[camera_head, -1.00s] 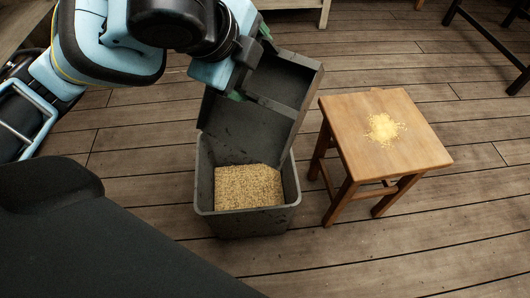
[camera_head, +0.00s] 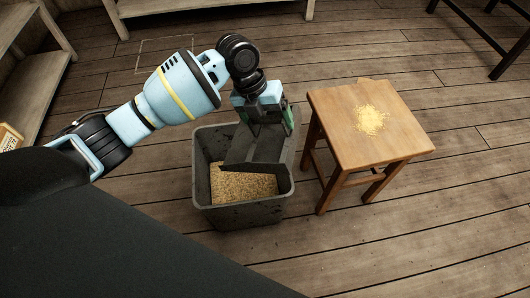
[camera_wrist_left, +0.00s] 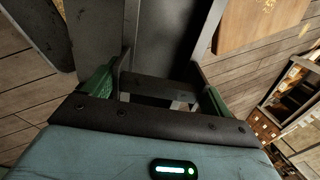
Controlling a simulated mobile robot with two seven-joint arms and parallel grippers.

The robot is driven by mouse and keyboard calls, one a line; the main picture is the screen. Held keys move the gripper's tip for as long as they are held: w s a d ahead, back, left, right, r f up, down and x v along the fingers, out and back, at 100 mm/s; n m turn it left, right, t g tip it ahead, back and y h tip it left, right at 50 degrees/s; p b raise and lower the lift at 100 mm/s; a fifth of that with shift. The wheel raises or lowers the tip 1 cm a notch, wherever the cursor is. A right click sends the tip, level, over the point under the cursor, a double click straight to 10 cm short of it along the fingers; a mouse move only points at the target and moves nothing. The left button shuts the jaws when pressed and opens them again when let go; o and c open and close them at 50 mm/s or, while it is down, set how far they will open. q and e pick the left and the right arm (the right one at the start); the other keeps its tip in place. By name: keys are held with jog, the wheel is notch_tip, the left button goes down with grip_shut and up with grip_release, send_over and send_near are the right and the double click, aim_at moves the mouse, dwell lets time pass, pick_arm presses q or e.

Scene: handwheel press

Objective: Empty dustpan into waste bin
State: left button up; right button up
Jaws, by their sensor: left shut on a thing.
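The dark grey dustpan (camera_head: 257,150) is steeply tilted, its lower edge at the mouth of the waste bin (camera_head: 246,215). Whether the two touch is unclear. No grains show on the visible dark face of the pan. The grey bin stands on the floor with yellowish grains (camera_head: 243,185) inside. My left gripper (camera_head: 266,122) is shut on the dustpan, above the bin's far side. The left wrist view shows the green fingers (camera_wrist_left: 157,92) on either side of the dustpan's handle end, with the pan (camera_wrist_left: 165,35) extending beyond. My right gripper is not in view.
A wooden stool (camera_head: 410,138) stands close right of the bin, with a patch of yellow grains (camera_head: 370,119) on its seat. A shelf (camera_head: 40,85) is at the far left and dark table legs (camera_head: 512,55) at the upper right. The floor in front is clear.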

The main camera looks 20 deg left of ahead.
aim_at(271, 157)
pick_arm(q)
jog(key=s+f+m, duration=0.1)
jog(key=f+m, duration=0.1)
jog(key=f, duration=0.1)
jog(key=s+f+m+g+y, duration=0.1)
jog(key=f+m, duration=0.1)
jog(key=f, duration=0.1)
jog(key=s+d+f+m+p, duration=0.1)
jog(key=f, duration=0.2)
jog(key=shift+f+m+y, duration=0.3)
jog(key=shift+f+m, duration=0.1)
jog(key=shift+s+f+m, duration=0.2)
jog(key=shift+f+m, duration=0.1)
jog(key=shift+f, duration=0.15)
jog(key=shift+s+d+r+y+p, duration=0.25)
jog(key=shift+d+r+y+p, duration=0.4)
jog(key=shift+p, duration=0.3)
jog(key=shift+s+d+y, duration=0.15)
jog(key=shift+d+y, duration=0.1)
jog(key=shift+y, duration=0.1)
